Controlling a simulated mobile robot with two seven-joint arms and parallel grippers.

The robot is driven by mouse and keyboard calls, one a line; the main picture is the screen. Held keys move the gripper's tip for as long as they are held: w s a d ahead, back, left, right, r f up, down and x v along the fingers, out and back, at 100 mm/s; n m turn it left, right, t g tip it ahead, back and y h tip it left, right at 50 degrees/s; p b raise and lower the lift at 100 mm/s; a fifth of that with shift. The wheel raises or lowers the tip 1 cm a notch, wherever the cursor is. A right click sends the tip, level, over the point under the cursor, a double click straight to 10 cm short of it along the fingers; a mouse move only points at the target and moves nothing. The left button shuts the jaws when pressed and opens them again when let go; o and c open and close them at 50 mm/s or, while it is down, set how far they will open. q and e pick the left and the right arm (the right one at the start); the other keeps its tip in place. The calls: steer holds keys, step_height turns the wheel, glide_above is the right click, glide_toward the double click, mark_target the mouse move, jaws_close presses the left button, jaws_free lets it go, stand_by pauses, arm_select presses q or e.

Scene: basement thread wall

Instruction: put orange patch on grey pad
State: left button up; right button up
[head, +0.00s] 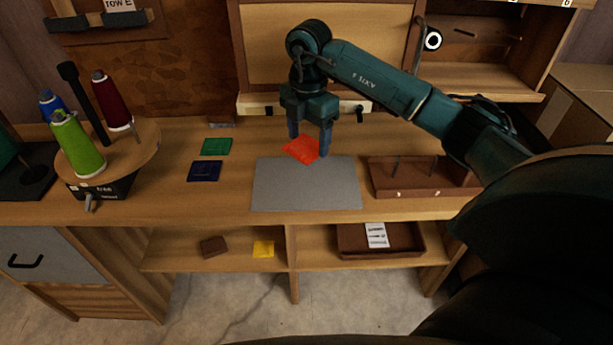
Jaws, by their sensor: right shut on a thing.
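The orange patch (299,149) is a small bright orange-red piece at the far edge of the grey pad. The grey pad (306,187) lies flat on the wooden table, near its front edge. My right gripper (310,150) points down at the patch and is shut on it. The patch looks tilted and partly overlaps the pad's back edge in the picture; I cannot tell whether it touches the pad. My left gripper is not in the view.
A green patch (216,147) and a navy patch (205,171) lie left of the pad. A brown pegged tray (420,190) stands right of it. A round thread stand (139,155) with spools is at the left. A yellow patch (263,249) lies on the lower shelf.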

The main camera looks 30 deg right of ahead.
mark_target(308, 179)
step_height(308, 179, down, 9)
stand_by(0.4)
steer(key=shift+f, duration=0.2)
steer(key=o, duration=0.9)
step_height(308, 179, up, 12)
steer(key=shift+r, duration=0.2)
